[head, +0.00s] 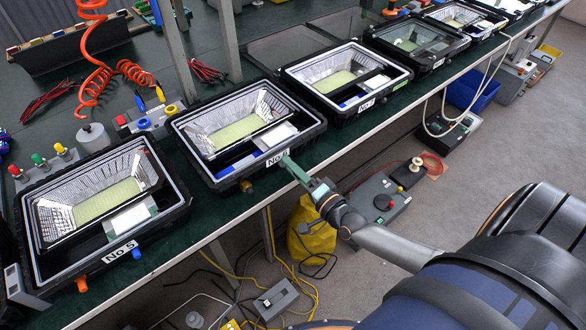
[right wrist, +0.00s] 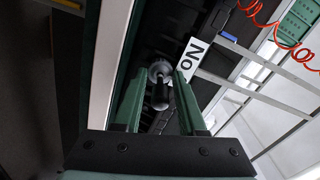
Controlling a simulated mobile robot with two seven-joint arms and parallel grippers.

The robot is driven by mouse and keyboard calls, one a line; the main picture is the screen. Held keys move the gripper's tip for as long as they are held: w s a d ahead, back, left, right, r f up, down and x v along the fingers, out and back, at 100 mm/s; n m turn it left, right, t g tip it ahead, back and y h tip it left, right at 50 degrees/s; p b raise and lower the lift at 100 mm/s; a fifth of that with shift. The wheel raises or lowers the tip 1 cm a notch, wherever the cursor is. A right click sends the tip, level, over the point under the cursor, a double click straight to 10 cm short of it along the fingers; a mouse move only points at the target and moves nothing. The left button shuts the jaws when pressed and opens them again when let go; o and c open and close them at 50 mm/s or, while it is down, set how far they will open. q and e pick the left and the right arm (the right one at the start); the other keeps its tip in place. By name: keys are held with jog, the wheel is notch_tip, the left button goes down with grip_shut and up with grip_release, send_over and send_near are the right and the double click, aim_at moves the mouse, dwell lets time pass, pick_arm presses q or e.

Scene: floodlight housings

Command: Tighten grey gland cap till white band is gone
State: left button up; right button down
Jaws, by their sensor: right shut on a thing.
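The housing marked No 6 (head: 212,176) lies open on the green bench, its front edge towards me. My right gripper (head: 286,160) reaches this front edge beside the label (head: 277,158). In the right wrist view its green fingers (right wrist: 160,90) stand on both sides of the grey gland cap (right wrist: 160,70) and are shut on it. A dark stub (right wrist: 161,96) points out of the cap towards the camera. In the head view the fingers hide the cap. I cannot make out a white band. My left gripper is not in view.
Housing No 5 (head: 25,215) stands to the left, and more open housings (head: 342,110) stand to the right along the bench. A dark yellow gland (head: 246,186) sits on the same front edge. A yellow bag (head: 311,232) and a grey-green box (head: 372,205) lie below the bench edge.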

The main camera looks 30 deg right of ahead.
dwell(0.3)
jog(key=shift+c, duration=2.4)
grip_release()
jog(key=shift+s, duration=0.1)
jog(key=s+d, duration=0.1)
jog(key=s, duration=1.1)
jog(key=shift+s, duration=0.15)
jog(key=s+a+f+n+g+p, duration=0.1)
jog(key=s+a+f+n+g, duration=0.1)
jog(key=a+n+g, duration=0.1)
jog(key=s+a+f+n+g+p, duration=0.2)
jog(key=a+f+n, duration=0.1)
jog(key=a+n, duration=0.3)
jog(key=s+a+f+n+g+y+p, duration=0.1)
jog(key=s+a+f+n+g, duration=0.1)
jog(key=a+n, duration=0.3)
jog(key=shift+s+f+n+g, duration=0.15)
jog(key=shift+s+n+g, duration=0.2)
jog(key=shift+n+g, duration=0.6)
